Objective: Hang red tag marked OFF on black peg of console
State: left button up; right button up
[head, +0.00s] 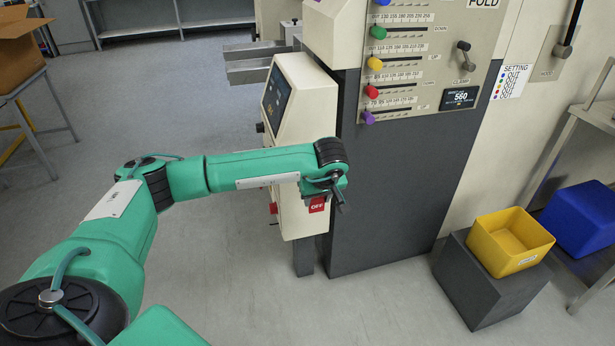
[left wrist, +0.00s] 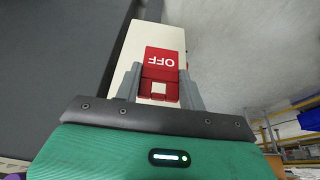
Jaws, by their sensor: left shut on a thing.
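The red tag (head: 317,205) with white OFF lettering is at the lower front of the beige console (head: 306,105). My left gripper (head: 334,190) is beside it, at the end of the green arm. In the left wrist view, the gripper (left wrist: 160,74) is shut on the red tag (left wrist: 161,57), one finger at each side. The lettering is upside down there, and a pale square shows in the tag's near part. The white console face (left wrist: 138,42) lies behind the tag; I cannot tell whether they touch. I cannot make out the black peg for certain. My right gripper is out of view.
A dark grey machine panel (head: 395,190) stands directly right of the console. A yellow bin (head: 508,243) sits on a grey block (head: 473,280) farther right, with a blue bin (head: 582,220) beyond. The floor left of the console is clear.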

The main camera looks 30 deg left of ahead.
pick_arm(q)
jog(key=w+a, duration=0.5)
jog(key=a, duration=0.1)
jog(key=shift+w+a, duration=0.4)
jog(key=shift+w+a+f, duration=0.1)
jog(key=shift+w+a, duration=0.2)
jog(key=shift+f, duration=0.15)
jog(key=o, duration=0.9)
jog(key=shift+o, duration=0.2)
